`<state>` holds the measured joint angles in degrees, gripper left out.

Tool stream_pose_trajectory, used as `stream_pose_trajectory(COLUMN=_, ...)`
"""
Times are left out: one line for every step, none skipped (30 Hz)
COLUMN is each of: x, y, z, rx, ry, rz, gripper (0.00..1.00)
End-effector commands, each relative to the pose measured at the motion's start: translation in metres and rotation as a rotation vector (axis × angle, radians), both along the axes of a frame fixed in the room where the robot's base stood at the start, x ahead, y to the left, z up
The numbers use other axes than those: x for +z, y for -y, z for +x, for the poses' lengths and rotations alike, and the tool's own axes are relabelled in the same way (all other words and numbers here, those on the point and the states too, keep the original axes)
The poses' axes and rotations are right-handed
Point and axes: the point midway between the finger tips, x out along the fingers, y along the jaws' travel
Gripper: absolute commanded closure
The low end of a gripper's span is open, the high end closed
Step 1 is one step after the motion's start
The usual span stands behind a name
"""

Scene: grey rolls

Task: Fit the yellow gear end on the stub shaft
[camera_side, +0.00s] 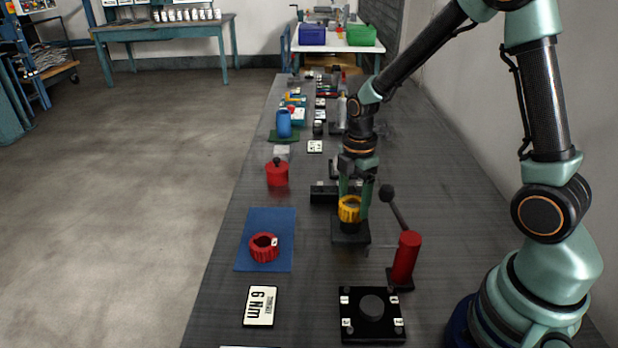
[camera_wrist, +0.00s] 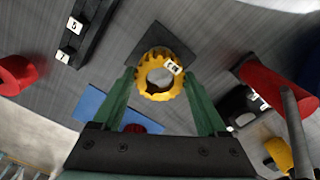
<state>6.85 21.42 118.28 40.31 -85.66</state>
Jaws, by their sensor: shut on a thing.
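The yellow gear end (camera_side: 349,213) is a toothed ring with a white tag, held between the two green fingers of my gripper (camera_side: 355,203). In the wrist view the gear end (camera_wrist: 144,77) sits between the fingertips of my gripper (camera_wrist: 160,74), its hole facing the camera. Below it in the side view is a dark stub shaft (camera_side: 350,227) on a square black base plate (camera_side: 350,239). The gear is right over the stub's top; I cannot tell whether the stub is inside the hole. The base plate (camera_wrist: 150,38) also shows behind the gear in the wrist view.
A red lever post (camera_side: 405,258) with a black knob stands close to the right. A red toothed ring (camera_side: 263,247) lies on a blue mat (camera_side: 283,222) to the left. A black block (camera_side: 323,193) is just behind. A black four-post plate (camera_side: 371,332) is in front.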

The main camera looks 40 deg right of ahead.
Motion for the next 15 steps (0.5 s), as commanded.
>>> stream_pose_trajectory(x=-0.0013, y=0.0, z=0.0001, rx=0.0, ry=0.0, rz=0.0, gripper=1.0)
stream_pose_trajectory(x=-0.0021, y=0.0, z=0.0001, rx=0.0, ry=0.0, rz=0.0, gripper=1.0)
stream_pose_trajectory(x=-0.0031, y=0.0, z=0.0002, rx=0.0, ry=0.001, rz=0.0, gripper=1.0)
stream_pose_trajectory(x=-0.0039, y=0.0001, z=0.0003, rx=0.0, ry=0.001, rz=0.0, gripper=1.0)
stream_pose_trajectory(x=-0.0046, y=0.0001, z=0.0004, rx=0.0, ry=0.002, rz=0.0, gripper=1.0)
stream_pose_trajectory(x=-0.0056, y=0.0001, z=0.0004, rx=0.0, ry=0.002, rz=0.0, gripper=1.0)
stream_pose_trajectory(x=-0.0063, y=0.0001, z=0.0004, rx=0.0, ry=0.002, rz=0.0, gripper=1.0)
stream_pose_trajectory(x=-0.0069, y=0.0001, z=0.0003, rx=0.0, ry=0.002, rz=0.0, gripper=1.0)
stream_pose_trajectory(x=-0.0073, y=0.0001, z=0.0004, rx=0.0, ry=0.002, rz=0.0, gripper=0.21)
stream_pose_trajectory(x=-0.0071, y=0.0001, z=0.0004, rx=0.0, ry=0.002, rz=0.0, gripper=0.09)
stream_pose_trajectory(x=-0.007, y=0.0001, z=0.0004, rx=0.0, ry=0.002, rz=0.0, gripper=0.0)
stream_pose_trajectory(x=-0.007, y=0.0001, z=0.0004, rx=0.0, ry=0.002, rz=0.0, gripper=0.0)
stream_pose_trajectory(x=-0.007, y=0.0001, z=0.0004, rx=0.0, ry=0.002, rz=0.0, gripper=0.0)
stream_pose_trajectory(x=-0.007, y=0.0001, z=0.0004, rx=0.0, ry=0.002, rz=0.0, gripper=0.0)
stream_pose_trajectory(x=-0.007, y=0.0001, z=0.0003, rx=0.0, ry=0.002, rz=0.0, gripper=0.0)
